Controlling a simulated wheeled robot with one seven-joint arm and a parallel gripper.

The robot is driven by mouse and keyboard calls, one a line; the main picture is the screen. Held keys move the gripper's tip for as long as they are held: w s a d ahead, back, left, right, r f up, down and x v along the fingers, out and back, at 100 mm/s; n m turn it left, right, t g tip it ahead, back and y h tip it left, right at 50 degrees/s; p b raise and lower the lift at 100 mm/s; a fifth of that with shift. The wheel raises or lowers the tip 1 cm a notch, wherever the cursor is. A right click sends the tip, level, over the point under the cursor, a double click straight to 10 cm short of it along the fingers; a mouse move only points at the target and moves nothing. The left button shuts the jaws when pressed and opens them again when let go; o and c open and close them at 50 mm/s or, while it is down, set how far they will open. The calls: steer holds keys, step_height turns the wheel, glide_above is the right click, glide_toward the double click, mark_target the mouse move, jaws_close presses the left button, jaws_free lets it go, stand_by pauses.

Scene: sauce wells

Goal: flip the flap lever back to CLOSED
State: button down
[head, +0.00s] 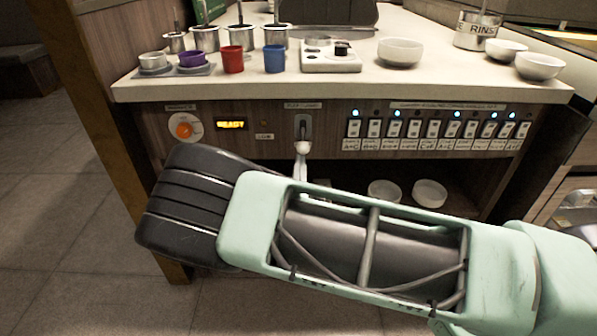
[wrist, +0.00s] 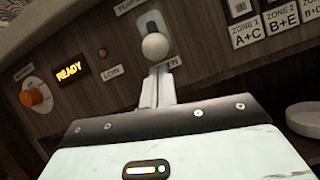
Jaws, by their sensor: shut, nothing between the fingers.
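The flap lever is on the counter's front panel. Its slotted plate (head: 303,124) shows in the head view, with the white ball knob (head: 302,147) at the plate's lower end. In the wrist view the knob (wrist: 155,47) sits low, beside a partly hidden label ending in "EN" (wrist: 171,63). No CLOSED label is readable. My gripper (head: 300,165) is shut and empty, its pale fingers just below the knob. In the wrist view the fingertips (wrist: 156,74) reach up close under the ball; I cannot tell if they touch it.
Left of the lever are an orange knob (head: 184,127) and a display reading READY (head: 232,125). Right of it is a row of zone switches (head: 432,128), several lit blue. Bowls (head: 429,193) stand on the shelf below. Cups and bowls stand on the counter (head: 430,78).

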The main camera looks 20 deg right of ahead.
mark_target(300, 148)
steer(key=shift+r, duration=0.1)
steer(key=shift+s+r+p, duration=0.15)
steer(key=shift+r+p, duration=0.1)
steer(key=shift+p, duration=0.85)
steer(key=shift+s+a+r+g+p, duration=0.15)
steer(key=shift+r+g+p, duration=0.2)
steer(key=shift+p, duration=0.5)
steer(key=r+g+p, duration=0.1)
steer(key=p, duration=0.3)
steer(key=s+r+g+y+p, duration=0.1)
steer(key=r+p, duration=0.1)
steer(key=p, duration=0.3)
steer(key=shift+a+g, duration=0.1)
steer(key=shift+g, duration=0.25)
steer(key=r+g+p, duration=0.1)
steer(key=p, duration=0.2)
steer(key=r+g+y+p, duration=0.1)
steer(key=p, duration=0.2)
steer(key=shift+s+p, duration=0.25)
steer(key=shift+p, duration=0.1)
steer(key=r+g+p, duration=0.1)
steer(key=p, duration=0.2)
steer(key=shift+g+y, duration=0.4)
steer(key=shift+r+p, duration=0.25)
steer(key=shift+p, duration=0.2)
steer(key=shift+w+r+p, duration=0.15)
steer(key=shift+r+p, duration=0.2)
